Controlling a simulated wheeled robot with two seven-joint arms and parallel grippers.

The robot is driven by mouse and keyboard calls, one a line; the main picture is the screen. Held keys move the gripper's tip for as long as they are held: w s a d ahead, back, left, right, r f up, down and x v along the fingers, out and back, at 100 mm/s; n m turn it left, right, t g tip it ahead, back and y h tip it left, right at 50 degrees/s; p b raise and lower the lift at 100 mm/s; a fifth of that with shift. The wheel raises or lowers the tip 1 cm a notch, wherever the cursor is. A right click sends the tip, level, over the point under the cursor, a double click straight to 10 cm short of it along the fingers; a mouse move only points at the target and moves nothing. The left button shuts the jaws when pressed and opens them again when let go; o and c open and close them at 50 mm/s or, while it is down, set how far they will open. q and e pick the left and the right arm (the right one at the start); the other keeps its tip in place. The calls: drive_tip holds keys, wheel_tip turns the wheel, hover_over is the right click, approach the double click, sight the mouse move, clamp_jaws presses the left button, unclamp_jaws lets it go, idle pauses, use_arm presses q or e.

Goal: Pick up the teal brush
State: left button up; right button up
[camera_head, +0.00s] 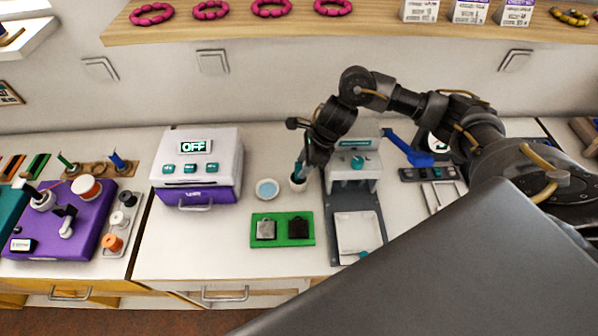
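The teal brush (298,169) stands upright, slightly tilted, in a small white cup (298,185) near the middle of the counter. My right gripper (306,164) reaches in from the right and is at the brush's upper part, just above the cup. The gripper and wrist overlap the brush, and the fingers are too small and dark to tell whether they are open or closed on it. My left gripper is not in view.
A round dish with pale blue content (267,189) is left of the cup. A green tray (257,240) with two small blocks lies in front. A white and teal press (353,170) stands close on the right. A white and purple machine (197,160) is on the left.

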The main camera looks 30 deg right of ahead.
sight(299, 169)
drive_tip(key=x, duration=0.2)
drive_tip(key=shift+w+a+f+p, duration=0.15)
drive_tip(key=shift+w+f+p, duration=0.1)
drive_tip(key=shift+p, duration=0.15)
drive_tip(key=shift+a+f, duration=0.15)
drive_tip(key=shift+f, duration=0.35)
clamp_jaws()
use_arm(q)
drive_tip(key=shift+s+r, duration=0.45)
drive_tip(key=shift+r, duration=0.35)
use_arm(e)
drive_tip(key=shift+r, duration=0.1)
